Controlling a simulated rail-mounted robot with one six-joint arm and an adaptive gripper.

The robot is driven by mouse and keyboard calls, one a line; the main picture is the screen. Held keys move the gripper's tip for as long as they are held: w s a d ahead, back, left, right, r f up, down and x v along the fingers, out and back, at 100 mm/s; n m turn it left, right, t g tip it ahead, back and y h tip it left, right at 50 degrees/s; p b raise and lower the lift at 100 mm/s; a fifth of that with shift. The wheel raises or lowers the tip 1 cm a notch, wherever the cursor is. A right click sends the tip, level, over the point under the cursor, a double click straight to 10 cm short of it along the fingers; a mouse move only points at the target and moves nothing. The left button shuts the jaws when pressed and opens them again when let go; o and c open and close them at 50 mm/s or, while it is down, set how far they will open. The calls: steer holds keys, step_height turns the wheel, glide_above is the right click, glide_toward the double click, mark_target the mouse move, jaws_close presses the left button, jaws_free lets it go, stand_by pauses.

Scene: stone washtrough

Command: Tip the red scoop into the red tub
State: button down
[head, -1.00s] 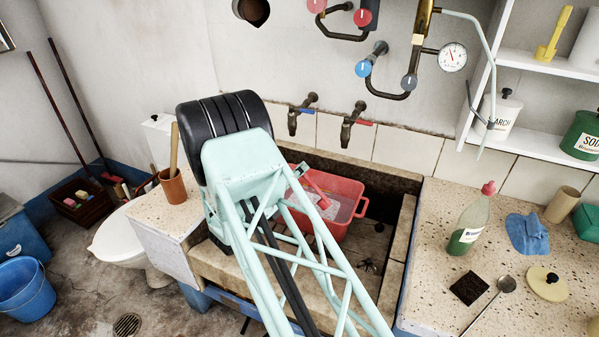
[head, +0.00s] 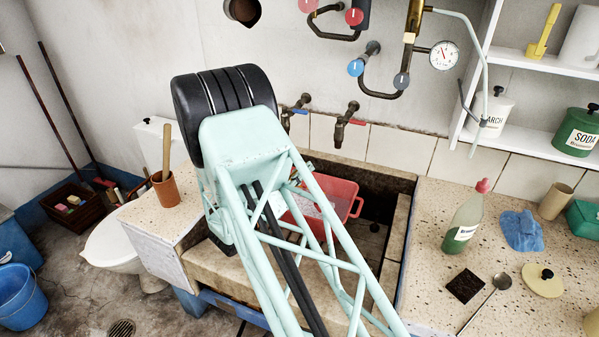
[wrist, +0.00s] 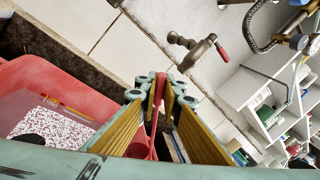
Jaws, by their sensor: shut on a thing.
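The red tub (head: 345,194) sits in the stone trough, partly hidden behind my arm in the head view. In the wrist view the red tub (wrist: 62,82) is at the left, with a red-speckled white patch and a dark object showing inside it. My gripper (wrist: 160,92) has yellow-lined fingers and is shut on the handle of the red scoop (wrist: 157,105). The handle stands up between the fingertips, and a rounded red part shows lower down between the fingers. The scoop's contents cannot be seen. My arm hides the gripper and scoop in the head view.
Two wall taps (head: 346,118) hang above the trough's back edge. A terracotta pot (head: 170,188) with a stick stands on the left ledge. On the right counter are a green bottle (head: 465,220), a blue cloth (head: 521,231) and a metal ladle (head: 500,282).

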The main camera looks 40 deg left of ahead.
steer(key=shift+w+d+r+m, duration=0.1)
steer(key=shift+d+r+m, duration=0.15)
steer(key=shift+d+m, duration=0.35)
